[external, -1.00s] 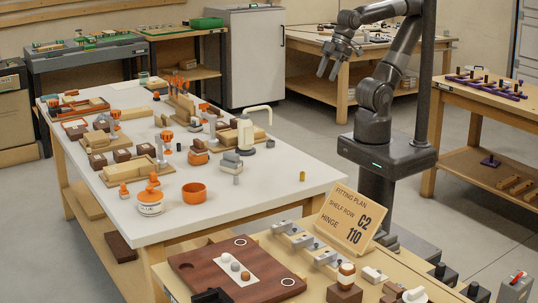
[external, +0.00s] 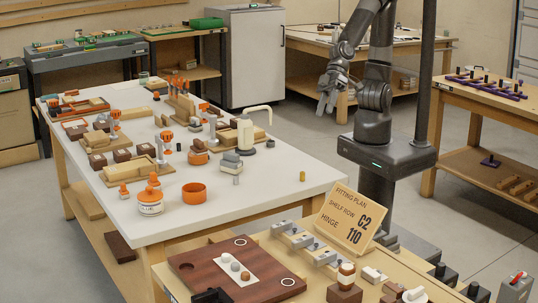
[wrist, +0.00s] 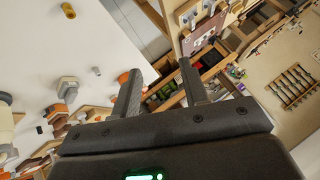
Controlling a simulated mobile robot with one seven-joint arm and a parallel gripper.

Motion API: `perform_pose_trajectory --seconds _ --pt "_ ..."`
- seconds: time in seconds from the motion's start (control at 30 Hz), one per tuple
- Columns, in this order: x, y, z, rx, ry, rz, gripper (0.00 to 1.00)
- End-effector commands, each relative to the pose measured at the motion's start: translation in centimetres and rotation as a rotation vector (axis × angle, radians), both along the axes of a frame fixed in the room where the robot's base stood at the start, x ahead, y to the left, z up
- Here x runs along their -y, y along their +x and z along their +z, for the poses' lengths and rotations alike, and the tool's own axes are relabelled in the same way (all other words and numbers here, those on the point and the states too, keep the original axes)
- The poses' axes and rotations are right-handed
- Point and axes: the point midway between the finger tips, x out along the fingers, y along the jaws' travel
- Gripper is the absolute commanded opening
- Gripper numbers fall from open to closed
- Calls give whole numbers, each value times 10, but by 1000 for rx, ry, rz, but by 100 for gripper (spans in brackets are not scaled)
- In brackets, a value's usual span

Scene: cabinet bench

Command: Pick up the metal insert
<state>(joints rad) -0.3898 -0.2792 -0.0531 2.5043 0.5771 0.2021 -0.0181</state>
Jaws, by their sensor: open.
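A small brass-coloured cylinder (external: 302,176), which looks like the metal insert, stands upright on the white bench top (external: 270,205) near its right edge. My gripper (external: 326,103) is in the air beyond the bench's right edge, well above and behind the cylinder, and touches nothing. In the wrist view my gripper (wrist: 160,66) has its two dark fingers apart with nothing between them.
A dark cylinder (external: 270,144) and a grey one (external: 236,180) stand nearby. A sign (external: 346,217) stands on the front bench. The white top around the brass cylinder is clear.

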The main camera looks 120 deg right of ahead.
Motion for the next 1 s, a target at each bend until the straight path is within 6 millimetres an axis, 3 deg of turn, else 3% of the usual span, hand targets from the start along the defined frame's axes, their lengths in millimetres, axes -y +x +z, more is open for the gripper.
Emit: perform_pose_trajectory --seconds 0.03,0.2,0.4,0.7,1.0 --pt "-13 6 -15 -8 14 -22 41" --pt "-41 25 -59 1 32 -154 41" --pt "-53 29 -118 32 -45 -329 41" --pt "-32 0 -188 172 -325 -571 41" --pt "-2 -34 -203 351 -577 -698 41"
